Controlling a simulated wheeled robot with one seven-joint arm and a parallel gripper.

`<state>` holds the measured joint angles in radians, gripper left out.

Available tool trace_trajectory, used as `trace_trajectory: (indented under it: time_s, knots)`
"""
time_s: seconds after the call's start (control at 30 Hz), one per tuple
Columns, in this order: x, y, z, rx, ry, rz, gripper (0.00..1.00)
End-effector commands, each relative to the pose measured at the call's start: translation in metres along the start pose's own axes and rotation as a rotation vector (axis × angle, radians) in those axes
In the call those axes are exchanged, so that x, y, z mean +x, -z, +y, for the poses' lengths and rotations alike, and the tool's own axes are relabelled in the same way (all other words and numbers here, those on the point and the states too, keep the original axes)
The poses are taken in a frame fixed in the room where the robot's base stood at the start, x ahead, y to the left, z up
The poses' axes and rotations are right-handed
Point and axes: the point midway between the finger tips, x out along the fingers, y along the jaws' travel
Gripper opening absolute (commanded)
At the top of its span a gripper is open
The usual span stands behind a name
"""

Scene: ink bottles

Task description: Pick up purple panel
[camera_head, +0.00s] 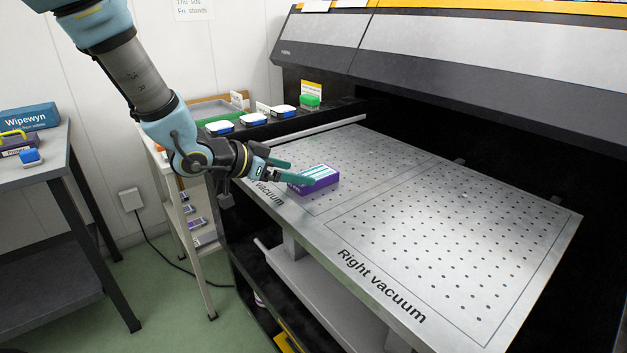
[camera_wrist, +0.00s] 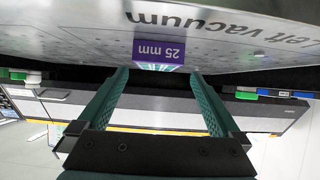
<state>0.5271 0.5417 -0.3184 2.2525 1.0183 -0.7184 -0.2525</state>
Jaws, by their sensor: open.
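The purple panel (camera_head: 321,182) is a flat block with a purple side and a white and teal top. It lies on the left vacuum area of the perforated metal bed (camera_head: 420,215), near its front edge. My gripper (camera_head: 296,172) is open, with its teal fingers pointing at the panel from the left. In the wrist view, which is upside down, the panel's purple "25 mm" face (camera_wrist: 160,50) lies ahead, between and beyond the fingertips (camera_wrist: 158,73). I cannot tell whether a finger touches it; one finger hides part of it in the head view.
The right vacuum area of the bed is clear. Blue-and-white items (camera_head: 222,127) and a green item (camera_head: 309,100) stand on the dark ledge behind. The printer's hood (camera_head: 450,70) overhangs the far side. A side table (camera_head: 30,175) stands at left.

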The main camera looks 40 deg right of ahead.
Motion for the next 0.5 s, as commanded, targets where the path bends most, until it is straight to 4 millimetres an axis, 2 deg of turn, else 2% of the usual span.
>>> trace_trajectory:
  time_s: [0.3, 0.5]
  knots:
    - [0.043, 0.001, 0.006, -0.001, -0.001, -0.001, 1.00]
    - [0.050, 0.001, 0.005, 0.001, 0.001, 0.000, 1.00]
